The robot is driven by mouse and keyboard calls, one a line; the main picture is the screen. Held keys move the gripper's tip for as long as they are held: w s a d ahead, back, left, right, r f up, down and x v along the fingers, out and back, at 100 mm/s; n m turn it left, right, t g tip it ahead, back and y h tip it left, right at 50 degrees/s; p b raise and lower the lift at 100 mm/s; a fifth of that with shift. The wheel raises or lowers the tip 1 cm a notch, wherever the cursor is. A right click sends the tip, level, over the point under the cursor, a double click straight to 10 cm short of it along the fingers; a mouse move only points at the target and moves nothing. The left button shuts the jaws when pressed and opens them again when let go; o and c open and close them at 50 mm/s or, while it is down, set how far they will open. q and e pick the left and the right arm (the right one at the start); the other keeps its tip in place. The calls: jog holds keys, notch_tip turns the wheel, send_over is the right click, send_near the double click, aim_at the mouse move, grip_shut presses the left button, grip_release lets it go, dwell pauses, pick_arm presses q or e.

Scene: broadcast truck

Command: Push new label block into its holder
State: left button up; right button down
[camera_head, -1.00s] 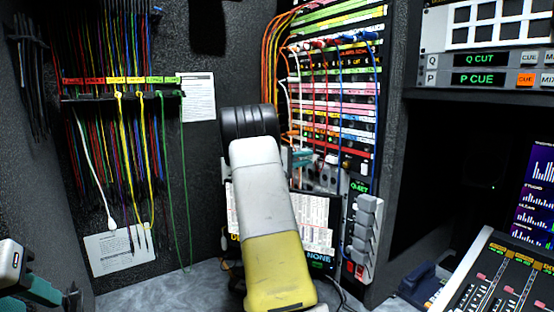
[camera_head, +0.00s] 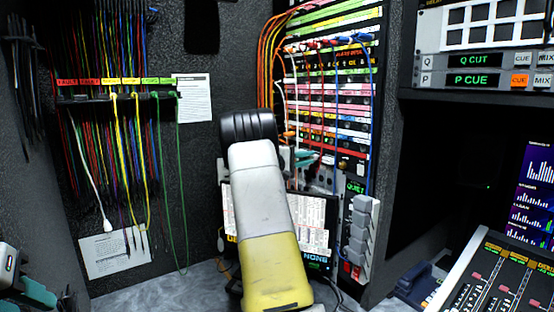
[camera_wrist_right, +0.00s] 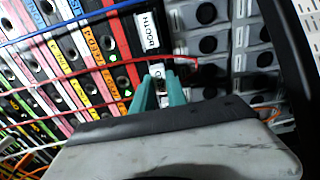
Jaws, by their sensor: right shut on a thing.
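My right gripper (camera_head: 302,158) is at the front of the patch rack (camera_head: 325,100), low on its labelled rows, mostly behind my own arm. In the right wrist view its teal fingers (camera_wrist_right: 160,92) are close together, shut on a small pale block (camera_wrist_right: 158,72), which I take to be the label block. The fingers hide most of it. My left gripper (camera_head: 36,293) shows only partly at the lower left edge.
Red and blue patch cables (camera_wrist_right: 95,72) cross the rack near the right fingers. A grey panel with round dark holes (camera_wrist_right: 205,45) is just right of them. A screen (camera_head: 318,215) stands below, partly behind my arm. Hanging cables (camera_head: 115,150) fill the left wall.

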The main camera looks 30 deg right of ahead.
jog(key=shift+d, duration=0.55)
jog(key=c, duration=1.3)
grip_release()
jog(key=shift+o, duration=0.2)
jog(key=a, duration=0.7)
jog(key=shift+s+a, duration=0.3)
jog(key=shift+a, duration=0.05)
